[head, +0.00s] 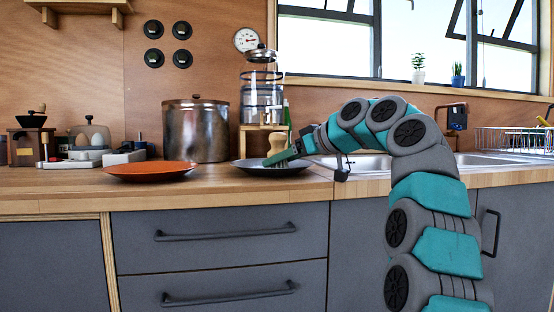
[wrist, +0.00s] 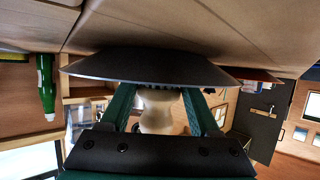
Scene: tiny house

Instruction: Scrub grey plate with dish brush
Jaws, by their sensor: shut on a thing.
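The grey plate (head: 243,167) lies on the wooden counter, left of the sink. It also shows in the wrist view (wrist: 145,66), where the picture is upside down. My gripper (head: 279,158) is over the plate, with its green fingers (wrist: 159,102) closed on either side of the dish brush. The brush has a pale wooden body (wrist: 158,122), and its dark bristles are at the plate's surface and look to be touching it. In the head view, part of the brush (head: 277,142) rises above my fingers. My fingers partly hide the brush.
An orange plate (head: 150,171) lies left of the grey one. A steel pot (head: 196,130) and a glass dispenser (head: 262,98) stand behind. A green bottle (wrist: 45,85) stands near. The sink (head: 365,165) and a wire rack (head: 508,140) are to the right.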

